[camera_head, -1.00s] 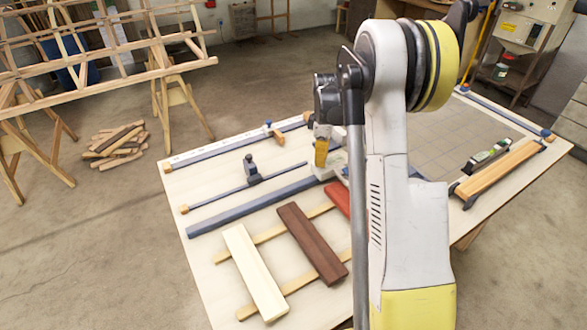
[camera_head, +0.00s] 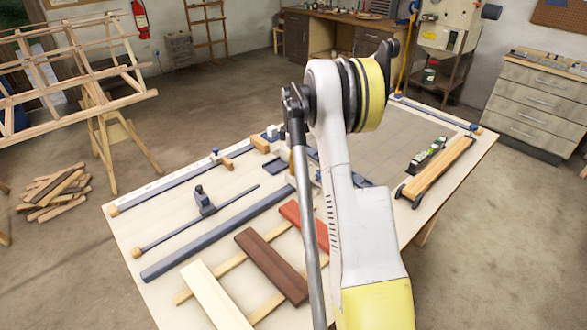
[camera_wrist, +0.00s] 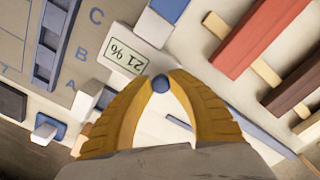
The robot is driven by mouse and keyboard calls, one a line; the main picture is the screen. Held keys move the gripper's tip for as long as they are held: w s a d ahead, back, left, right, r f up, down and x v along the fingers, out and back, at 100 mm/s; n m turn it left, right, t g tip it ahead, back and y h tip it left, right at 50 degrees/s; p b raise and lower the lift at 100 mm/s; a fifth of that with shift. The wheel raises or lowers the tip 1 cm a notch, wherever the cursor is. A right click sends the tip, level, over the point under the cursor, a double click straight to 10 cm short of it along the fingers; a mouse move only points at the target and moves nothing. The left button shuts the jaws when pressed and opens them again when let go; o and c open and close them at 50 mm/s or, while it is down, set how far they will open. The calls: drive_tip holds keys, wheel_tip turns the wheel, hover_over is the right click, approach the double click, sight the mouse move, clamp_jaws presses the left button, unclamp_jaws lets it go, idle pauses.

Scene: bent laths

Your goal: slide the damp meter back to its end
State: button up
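The damp meter is a white housing whose display (camera_wrist: 124,55) reads 21 % in the wrist view. My gripper (camera_wrist: 161,84) has its two yellow fingers arched together, with the tips on either side of a round blue knob (camera_wrist: 160,84) and seeming to touch it. The knob is just beside the display; its join to the meter is hidden. In the head view only a yellow sliver of my gripper (camera_head: 291,162) shows, and my arm hides most of the meter.
A panel lettered C and B (camera_wrist: 82,40) lies beside the meter. Red (camera_head: 303,224), dark brown (camera_head: 270,264) and pale laths (camera_head: 214,296) lie on wooden strips. A long slate-blue bar (camera_head: 215,235) and a rod with a slider (camera_head: 203,200) lie at the left.

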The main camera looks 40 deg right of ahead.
drive_tip(key=o, duration=0.4)
drive_tip(key=shift+d+f, duration=0.1)
drive_tip(key=shift+d, duration=0.2)
drive_tip(key=shift+a, duration=0.1)
wheel_tip(320, 180, up, 12)
drive_tip(key=shift+r, duration=0.1)
drive_tip(key=shift+s, duration=0.1)
idle(0.3)
